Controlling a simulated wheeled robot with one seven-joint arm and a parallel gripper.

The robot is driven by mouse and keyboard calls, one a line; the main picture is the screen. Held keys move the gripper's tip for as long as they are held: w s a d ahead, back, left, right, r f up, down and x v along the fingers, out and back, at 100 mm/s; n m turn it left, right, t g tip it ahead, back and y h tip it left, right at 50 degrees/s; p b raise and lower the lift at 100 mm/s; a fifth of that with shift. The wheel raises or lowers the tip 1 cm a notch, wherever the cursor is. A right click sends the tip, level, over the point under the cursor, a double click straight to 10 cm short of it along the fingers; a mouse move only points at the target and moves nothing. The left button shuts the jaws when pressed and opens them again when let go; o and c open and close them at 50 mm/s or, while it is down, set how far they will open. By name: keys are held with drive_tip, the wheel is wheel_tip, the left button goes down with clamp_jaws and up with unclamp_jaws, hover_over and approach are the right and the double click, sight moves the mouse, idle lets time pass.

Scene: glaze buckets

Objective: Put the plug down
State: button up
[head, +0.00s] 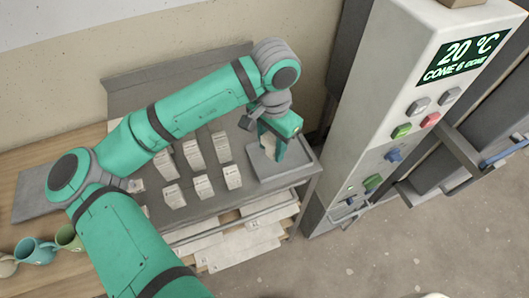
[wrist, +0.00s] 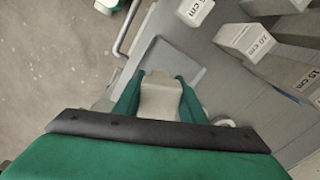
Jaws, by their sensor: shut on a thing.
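My gripper (head: 277,148) is over the shallow grey square tray (head: 294,172) at the right end of the grey bench top, pointing down. In the wrist view my two green fingers (wrist: 160,90) are shut on a pale, off-white plug (wrist: 160,101). Only a small pale part of the plug (head: 268,142) shows in the head view, beside the fingers. The tray also shows in the wrist view (wrist: 178,62), just beyond the fingertips. I cannot tell whether the plug touches the tray. Its lower end is hard to make out.
Several pale labelled blocks (head: 193,155) stand in rows left of the tray; one marked 10 cm (wrist: 248,42) is close in the wrist view. A tall kiln cabinet (head: 385,95) reading 20 °C stands to the right. Mugs (head: 35,250) sit at far left.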

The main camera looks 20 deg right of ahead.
sight(265, 133)
drive_tip(key=shift+w+a+f, duration=0.25)
drive_tip(key=shift+w+f, duration=0.1)
drive_tip(key=shift+f, duration=0.15)
drive_tip(key=shift+w+a+f, duration=0.2)
drive_tip(key=shift+w+f, duration=0.15)
drive_tip(key=shift+f, duration=0.1)
drive_tip(key=shift+w+a+f, duration=0.1)
drive_tip(key=shift+w+f, duration=0.05)
drive_tip(key=shift+f, duration=0.8)
drive_tip(key=shift+w+a+f, duration=0.1)
drive_tip(key=shift+f, duration=0.85)
drive_tip(key=o, duration=1.1)
drive_tip(key=shift+d+r, duration=0.1)
drive_tip(key=shift+r, duration=5.95)
